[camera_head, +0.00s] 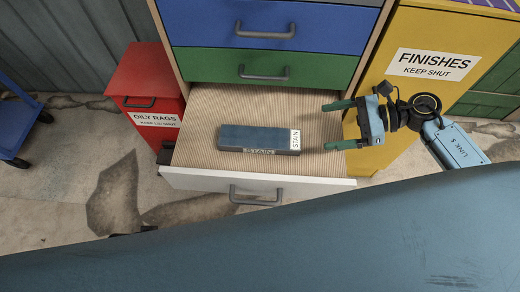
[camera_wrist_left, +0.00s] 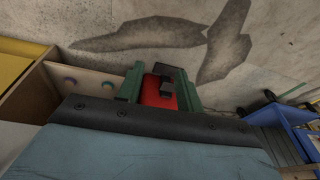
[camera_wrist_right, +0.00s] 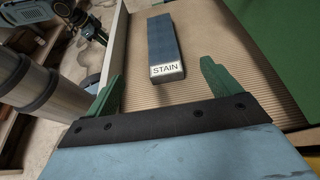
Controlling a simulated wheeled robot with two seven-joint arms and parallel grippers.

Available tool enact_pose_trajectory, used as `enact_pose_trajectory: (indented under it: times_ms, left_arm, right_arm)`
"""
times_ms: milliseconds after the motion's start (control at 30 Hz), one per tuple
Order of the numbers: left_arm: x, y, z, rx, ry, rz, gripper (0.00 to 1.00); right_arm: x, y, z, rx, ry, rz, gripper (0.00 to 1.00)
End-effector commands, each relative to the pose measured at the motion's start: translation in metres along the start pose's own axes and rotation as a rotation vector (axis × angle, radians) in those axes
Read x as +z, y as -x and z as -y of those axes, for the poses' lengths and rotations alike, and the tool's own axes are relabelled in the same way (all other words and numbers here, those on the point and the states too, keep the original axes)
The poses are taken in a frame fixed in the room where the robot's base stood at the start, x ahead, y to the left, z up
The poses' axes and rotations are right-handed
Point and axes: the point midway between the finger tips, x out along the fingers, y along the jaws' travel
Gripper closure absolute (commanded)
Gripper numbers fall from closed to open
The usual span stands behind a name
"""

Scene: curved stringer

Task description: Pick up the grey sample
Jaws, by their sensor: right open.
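A long dark blue-grey block (camera_head: 250,138) with a white STAIN label lies flat in the open bottom drawer (camera_head: 200,183); it is the only sample-like thing I see. My right gripper (camera_head: 333,124) is open and empty, to the right of the block, its fingers pointing left at the label end. In the right wrist view the block (camera_wrist_right: 162,42) lies beyond the fingertips, roughly between them, not touched. My left gripper (camera_wrist_left: 163,82) shows in the left wrist view, with a red thing and a dark piece between its fingers; I cannot tell whether they are held.
Closed green (camera_head: 260,68) and blue (camera_head: 265,28) drawers are above the open one. A red OILY RAGS bin (camera_head: 150,85) stands left, a yellow FINISHES cabinet (camera_head: 400,30) right. A large blue-grey surface (camera_head: 300,240) fills the foreground. The drawer around the block is clear.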

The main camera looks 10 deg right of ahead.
Motion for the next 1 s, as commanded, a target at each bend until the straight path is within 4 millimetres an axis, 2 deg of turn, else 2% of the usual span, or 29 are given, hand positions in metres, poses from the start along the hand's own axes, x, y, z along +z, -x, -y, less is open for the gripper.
enact_pose_trajectory:
  times_ms: [33, 233, 367, 700, 1000]
  left_arm:
    - [-0.004, 0.000, 0.001, -0.003, 0.001, -0.014, 0.64]
    - [-0.014, 0.027, 0.004, -0.010, 0.001, -0.031, 0.64]
    - [-0.015, 0.036, 0.003, -0.011, 0.002, -0.035, 0.64]
    - [-0.020, 0.059, -0.003, 0.000, 0.007, -0.050, 0.64]
    - [-0.022, 0.071, -0.005, 0.006, 0.009, -0.059, 0.64]
  right_arm:
    - [-0.017, -0.007, 0.000, 0.000, 0.000, 0.000, 0.11]
    - [-0.035, -0.015, 0.000, -0.001, 0.000, 0.000, 0.11]
    - [-0.037, -0.022, 0.000, 0.000, 0.001, 0.001, 0.11]
    - [-0.035, -0.083, 0.000, 0.001, 0.001, 0.004, 0.11]
    - [-0.035, -0.108, 0.001, 0.000, 0.000, 0.004, 0.11]
